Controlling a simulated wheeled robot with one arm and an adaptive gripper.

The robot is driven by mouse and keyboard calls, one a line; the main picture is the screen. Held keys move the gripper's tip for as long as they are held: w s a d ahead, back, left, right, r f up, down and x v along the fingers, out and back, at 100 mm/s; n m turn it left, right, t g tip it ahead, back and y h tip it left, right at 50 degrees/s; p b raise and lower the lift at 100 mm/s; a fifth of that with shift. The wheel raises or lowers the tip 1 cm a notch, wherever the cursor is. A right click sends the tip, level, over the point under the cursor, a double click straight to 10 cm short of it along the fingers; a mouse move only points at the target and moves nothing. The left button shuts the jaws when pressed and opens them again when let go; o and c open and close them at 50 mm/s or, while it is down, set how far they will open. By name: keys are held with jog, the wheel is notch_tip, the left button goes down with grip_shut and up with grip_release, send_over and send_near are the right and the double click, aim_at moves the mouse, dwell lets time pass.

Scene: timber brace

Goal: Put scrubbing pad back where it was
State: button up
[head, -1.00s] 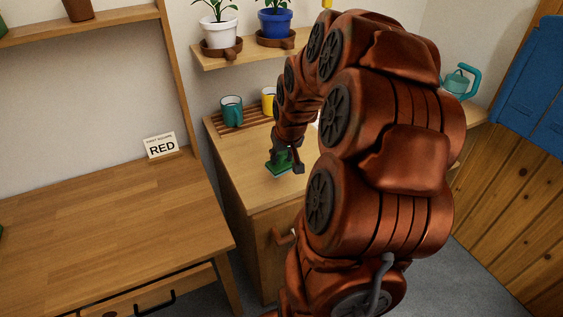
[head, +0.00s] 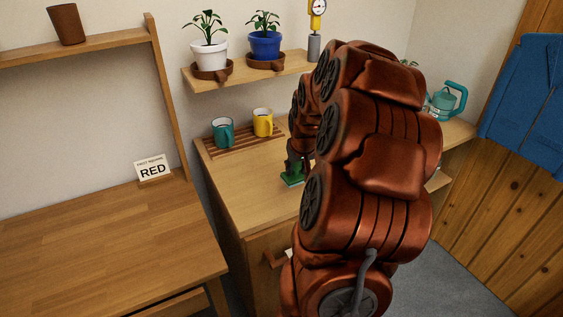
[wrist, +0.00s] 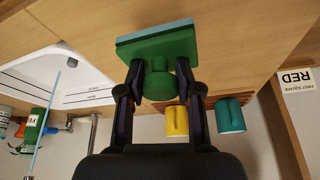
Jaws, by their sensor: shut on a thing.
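The green scrubbing pad (wrist: 158,48) has a pale blue layer on its far face and a green knob handle. My gripper (wrist: 159,75) is shut on the knob, one finger on each side, in the wrist view. In the head view the pad (head: 292,178) shows as a small green patch at the wooden counter top (head: 250,190), below my gripper (head: 297,165). My arm hides part of it. I cannot tell whether the pad touches the counter.
A teal mug (head: 222,132) and a yellow mug (head: 263,123) stand on a slatted rack behind the pad. A white sink (wrist: 60,75) and a green bottle (wrist: 34,130) show in the wrist view. Potted plants stand on a shelf (head: 250,78) above. The left table is mostly clear.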

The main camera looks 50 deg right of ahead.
jog(key=w+d, duration=0.1)
jog(key=w, duration=0.1)
jog(key=w+d+p, duration=0.1)
jog(key=w, duration=0.5)
jog(key=shift+w+d+f, duration=0.2)
jog(key=shift+d+f, duration=0.15)
jog(key=shift+d, duration=0.05)
jog(key=shift+f+p, duration=0.7)
jog(key=shift+f, duration=1.1)
jog(key=shift+f, duration=0.1)
jog(key=o, duration=1.1)
jog(key=b+v, duration=0.1)
jog(key=v, duration=1.1)
jog(key=shift+b, duration=0.4)
